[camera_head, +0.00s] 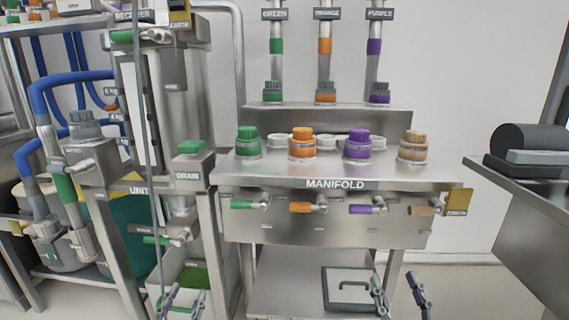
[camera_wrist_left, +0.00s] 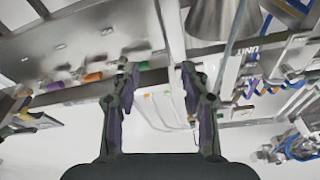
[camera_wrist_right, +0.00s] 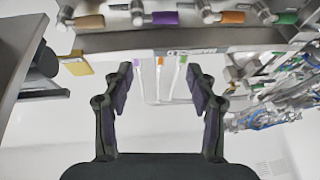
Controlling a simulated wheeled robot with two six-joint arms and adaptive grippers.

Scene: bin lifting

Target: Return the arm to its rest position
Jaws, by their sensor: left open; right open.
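My left gripper (camera_head: 184,297) is at the bottom edge of the head view, left of centre, in front of the unit's lower frame. In the left wrist view my left gripper (camera_wrist_left: 159,72) has its two fingers apart with nothing between them. My right gripper (camera_head: 399,286) is at the bottom edge of the head view, right of centre, below the manifold's front. In the right wrist view my right gripper (camera_wrist_right: 161,76) is also open and empty. Most of both arms is out of the head view.
The steel manifold (camera_head: 270,178) stands ahead, with coloured caps on top and valve handles in front. A unit with a drain block (camera_head: 192,165) and blue hoses (camera_head: 72,78) stands left. A table (camera_head: 520,180) with dark cylinder stands right. A framed panel (camera_head: 349,272) sits below the manifold.

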